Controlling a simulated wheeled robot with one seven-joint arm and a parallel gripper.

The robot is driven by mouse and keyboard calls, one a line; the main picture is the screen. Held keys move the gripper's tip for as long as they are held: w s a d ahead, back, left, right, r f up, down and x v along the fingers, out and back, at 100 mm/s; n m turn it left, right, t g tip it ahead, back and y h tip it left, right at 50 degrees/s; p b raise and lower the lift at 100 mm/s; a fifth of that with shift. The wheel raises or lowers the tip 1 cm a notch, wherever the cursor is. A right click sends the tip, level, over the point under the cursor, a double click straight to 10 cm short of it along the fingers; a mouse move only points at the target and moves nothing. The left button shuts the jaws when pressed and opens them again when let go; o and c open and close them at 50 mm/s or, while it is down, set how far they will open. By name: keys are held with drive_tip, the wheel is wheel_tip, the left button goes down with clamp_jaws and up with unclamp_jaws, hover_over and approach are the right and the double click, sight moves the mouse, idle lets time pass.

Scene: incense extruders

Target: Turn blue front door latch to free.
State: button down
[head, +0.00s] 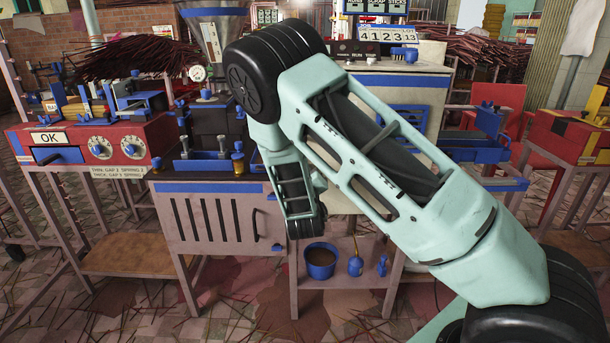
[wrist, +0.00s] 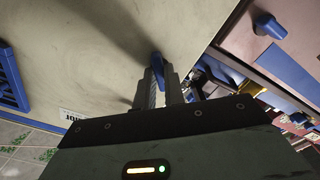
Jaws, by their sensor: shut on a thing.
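The blue latch (wrist: 158,65) shows in the wrist view as a small upright blue handle on a pale, worn panel (wrist: 85,50). My gripper (wrist: 163,80) has its two fingers on either side of the latch and is shut on it. The latch stands near the panel's right edge. The fingers cover its lower part, so its exact turn is hard to tell. In the head view my arm hides the latch and the fingertips.
A blue slotted vent (wrist: 12,80) and a small label (wrist: 72,114) are on the panel. A blue knob (wrist: 268,25) sits on a pinkish surface to the right. In the head view, a red box with dials (head: 95,145) stands left and a blue pot (head: 320,260) sits below.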

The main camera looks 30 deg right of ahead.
drive_tip(key=c, duration=1.5)
unclamp_jaws()
drive_tip(key=v, duration=1.7)
drive_tip(key=shift+s+a, duration=0.15)
drive_tip(key=shift+s, duration=0.05)
